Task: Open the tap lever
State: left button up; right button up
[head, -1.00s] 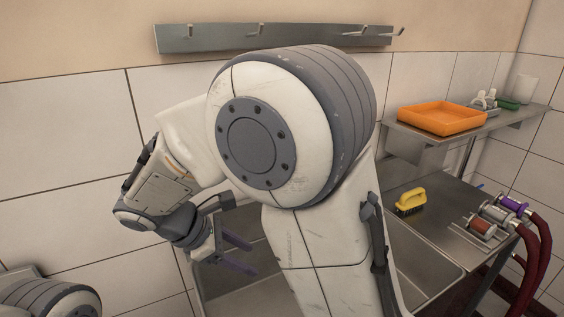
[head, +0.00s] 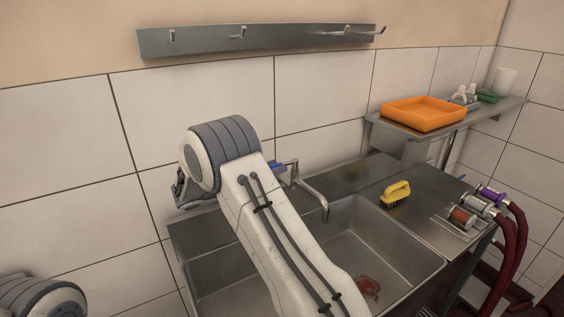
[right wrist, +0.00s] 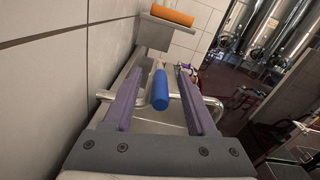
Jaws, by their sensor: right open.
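The tap (head: 315,190) is a bent metal spout over the sink, by the wall. Its blue lever (head: 277,168) shows just past my right arm in the head view. In the right wrist view the blue lever (right wrist: 160,90) appears in the gap between the two purple fingers of my right gripper (right wrist: 161,73), with space on both sides. The fingers are apart and hold nothing. How deep the lever lies between them is hard to tell. My right arm hides the gripper in the head view. My left gripper is out of view.
The metal sink (head: 405,245) has a reddish stain (head: 368,288) inside. A yellow brush (head: 396,194) and hose fittings (head: 463,217) lie on the counter at right. An orange tray (head: 423,113) sits on the shelf above.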

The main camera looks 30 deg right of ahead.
jog(key=shift+s+d+p, duration=0.1)
jog(key=shift+d+p, duration=0.2)
jog(key=shift+d, duration=1.35)
jog(key=shift+c, duration=0.4)
grip_shut()
